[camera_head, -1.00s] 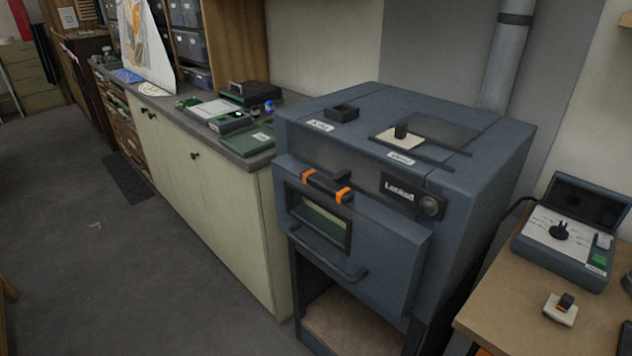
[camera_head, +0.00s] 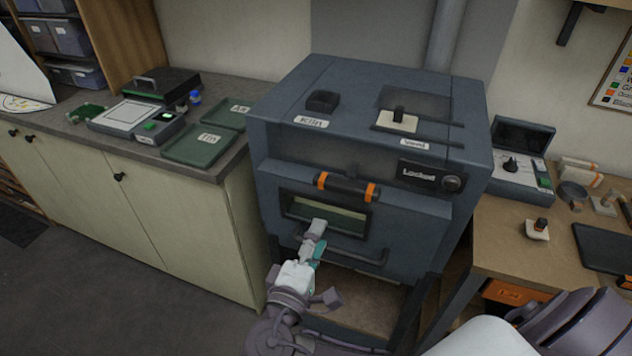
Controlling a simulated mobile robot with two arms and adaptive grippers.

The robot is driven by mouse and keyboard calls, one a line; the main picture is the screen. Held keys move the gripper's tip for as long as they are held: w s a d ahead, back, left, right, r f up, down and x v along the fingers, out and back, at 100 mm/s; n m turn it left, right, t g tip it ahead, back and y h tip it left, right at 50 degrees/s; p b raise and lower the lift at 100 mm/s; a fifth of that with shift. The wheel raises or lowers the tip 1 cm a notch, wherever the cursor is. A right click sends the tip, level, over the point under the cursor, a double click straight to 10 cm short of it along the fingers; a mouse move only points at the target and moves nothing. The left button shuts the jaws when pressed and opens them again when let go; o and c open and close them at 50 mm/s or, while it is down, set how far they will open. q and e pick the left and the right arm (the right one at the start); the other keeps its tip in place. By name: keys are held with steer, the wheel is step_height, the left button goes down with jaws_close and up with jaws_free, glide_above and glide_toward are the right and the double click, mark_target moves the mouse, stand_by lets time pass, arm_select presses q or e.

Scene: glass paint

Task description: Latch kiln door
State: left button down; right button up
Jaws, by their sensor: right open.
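The blue-grey kiln (camera_head: 300,92) stands in the middle of the head view. Its door (camera_head: 420,222) is on the front, with a small window (camera_head: 345,222) and a long bar handle (camera_head: 352,256) below. The door looks closed or almost closed; I cannot tell if it is flush. The latch (camera_head: 346,187), a dark bar with two orange bands, lies across the door's top edge. A "Locked" plate (camera_head: 418,174) with a round knob is right of it.
A counter on the left holds green trays (camera_head: 203,144) and a lidded black case (camera_head: 160,85). A wooden table (camera_head: 515,240) on the right carries a control box (camera_head: 520,178) and small items. The kiln's top has a vent slider (camera_head: 398,120). Floor is clear at left.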

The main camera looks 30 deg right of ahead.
steer(key=p, duration=0.2)
glide_toward(344, 192)
steer(key=d, duration=0.1)
steer(key=p+x, duration=0.1)
steer(key=x, duration=0.3)
steer(key=p+x, duration=0.1)
steer(key=x, duration=0.3)
steer(key=shift+w+a+r, duration=0.2)
steer(key=shift+w, duration=0.1)
steer(key=shift+w+d+f+p, duration=0.1)
steer(key=shift+w+d+p, duration=0.25)
steer(key=shift+d, duration=0.15)
arm_select(q)
steer(key=r, duration=0.5)
steer(key=shift+s+d, duration=0.25)
steer(key=shift+d, duration=0.1)
steer(key=shift+d, duration=0.25)
arm_select(e)
jaws_close()
